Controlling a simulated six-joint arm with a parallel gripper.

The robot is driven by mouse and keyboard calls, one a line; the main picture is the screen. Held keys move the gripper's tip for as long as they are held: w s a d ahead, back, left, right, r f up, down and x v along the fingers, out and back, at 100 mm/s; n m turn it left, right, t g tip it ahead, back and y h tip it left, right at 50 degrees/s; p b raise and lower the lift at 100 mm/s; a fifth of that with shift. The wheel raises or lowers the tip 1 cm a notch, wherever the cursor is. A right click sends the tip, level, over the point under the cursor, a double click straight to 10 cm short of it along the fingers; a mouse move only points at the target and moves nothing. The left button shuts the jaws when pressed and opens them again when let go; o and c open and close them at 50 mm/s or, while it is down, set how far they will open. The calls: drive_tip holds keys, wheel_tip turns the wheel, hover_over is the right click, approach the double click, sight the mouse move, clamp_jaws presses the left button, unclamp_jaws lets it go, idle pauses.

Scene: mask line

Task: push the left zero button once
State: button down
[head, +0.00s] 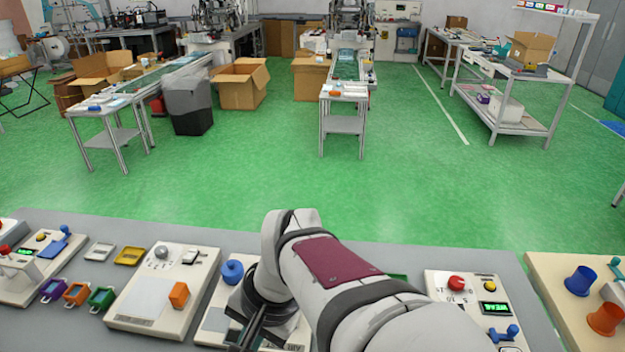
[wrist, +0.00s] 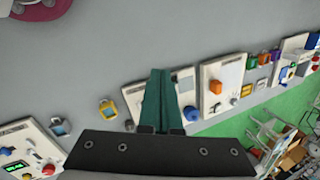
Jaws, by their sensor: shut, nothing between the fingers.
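At the left end of the bench, a panel (head: 18,285) carries a yellow button (head: 41,237), a red button (head: 4,250), a small green display (head: 25,252) and a blue lever. A similar panel (head: 445,290) to the right of my arm has a red button (head: 456,283), a yellow button (head: 490,286) and a green display (head: 494,308). I cannot read which button is marked zero. My gripper (head: 245,335) is shut and empty above the bench middle, well right of the left panel. Its teal fingers (wrist: 160,100) hide part of a white panel in the wrist view.
Between my gripper and the left panel stand a cream panel (head: 140,308) with an orange block (head: 179,295), and purple, orange and green holders (head: 76,293). A blue knob (head: 232,272) is close to my gripper. Bare grey bench (wrist: 80,55) shows in the wrist view.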

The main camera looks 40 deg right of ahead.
drive_tip(key=w+d+m+t+h, duration=0.1)
drive_tip(key=w+d+m+t, duration=0.1)
drive_tip(key=w+d+m, duration=0.4)
drive_tip(key=w+d+m+t, duration=0.1)
drive_tip(key=w+d, duration=0.2)
drive_tip(key=d, duration=0.6)
drive_tip(key=d+f+m+t+h, duration=0.1)
drive_tip(key=d+f+m+h, duration=0.15)
drive_tip(key=d+m, duration=0.9)
drive_tip(key=m+g+h, duration=0.3)
drive_tip(key=m+h, duration=0.5)
drive_tip(key=m, duration=0.1)
hover_over(491, 285)
wheel_tip(491, 285, down, 8)
drive_tip(key=shift+s+a+f+y, duration=0.2)
drive_tip(key=shift+s+y, duration=0.05)
drive_tip(key=shift+s, duration=0.15)
drive_tip(key=shift+t, duration=0.3)
drive_tip(key=shift+f, duration=4.4)
